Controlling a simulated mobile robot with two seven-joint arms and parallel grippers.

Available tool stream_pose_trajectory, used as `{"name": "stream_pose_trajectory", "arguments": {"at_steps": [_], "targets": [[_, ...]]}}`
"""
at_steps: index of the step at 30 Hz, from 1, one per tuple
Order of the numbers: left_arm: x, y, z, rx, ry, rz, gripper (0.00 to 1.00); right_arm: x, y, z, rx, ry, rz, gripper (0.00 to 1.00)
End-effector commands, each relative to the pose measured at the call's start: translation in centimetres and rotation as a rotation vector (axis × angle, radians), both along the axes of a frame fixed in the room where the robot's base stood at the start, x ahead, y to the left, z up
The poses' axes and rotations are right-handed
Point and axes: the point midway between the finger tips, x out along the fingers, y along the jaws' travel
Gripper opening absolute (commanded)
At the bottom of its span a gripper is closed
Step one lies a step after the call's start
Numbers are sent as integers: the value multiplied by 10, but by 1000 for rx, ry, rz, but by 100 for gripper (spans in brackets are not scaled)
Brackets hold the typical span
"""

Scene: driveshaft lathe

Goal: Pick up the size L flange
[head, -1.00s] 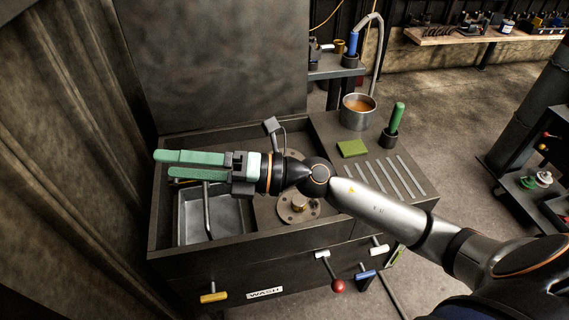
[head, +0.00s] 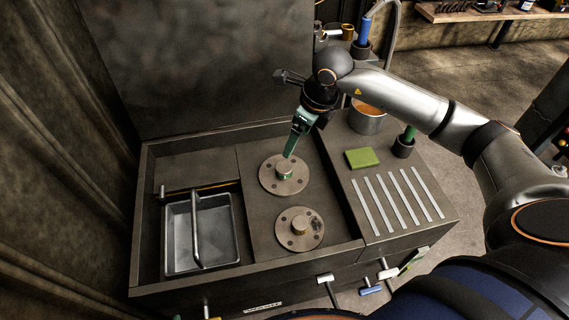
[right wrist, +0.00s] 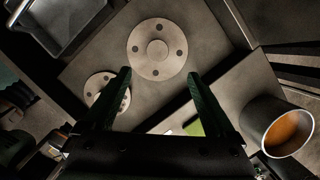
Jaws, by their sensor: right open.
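Two round grey flanges with bolt holes and raised hubs lie flat on the wash station's deck. The far flange (head: 270,183) looks the larger of the two, and it shows whole in the right wrist view (right wrist: 140,60). The near flange (head: 299,240) lies closer to the front edge; in the right wrist view (right wrist: 97,84) a finger partly hides it. My right gripper (head: 288,155) points down with its green fingers just above the far flange's hub. In the right wrist view its fingers (right wrist: 158,75) are apart and empty. My left gripper is not in view.
A metal sink (head: 178,240) with a bar across it is at the left. At the right are a green sponge (head: 362,158), a slatted rack (head: 395,200), a pot of orange liquid (head: 367,122) and a green-handled tool in a holder (head: 403,148). A raised rim edges the deck.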

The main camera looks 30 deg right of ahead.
Motion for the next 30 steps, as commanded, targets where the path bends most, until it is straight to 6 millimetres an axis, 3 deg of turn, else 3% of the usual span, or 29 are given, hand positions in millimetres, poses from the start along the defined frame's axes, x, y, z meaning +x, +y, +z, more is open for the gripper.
{"name": "stream_pose_trajectory", "arguments": {"at_steps": [9, 17, 24, 30], "targets": [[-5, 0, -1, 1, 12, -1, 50, 11, 9, -53, 3, 5, 0, 90], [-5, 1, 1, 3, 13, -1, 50, 16, 12, -73, 2, 4, 1, 90], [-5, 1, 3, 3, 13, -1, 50, 24, 18, -108, 3, 4, 0, 90], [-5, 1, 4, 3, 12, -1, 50, 26, 19, -118, 1, 1, 2, 90]]}}
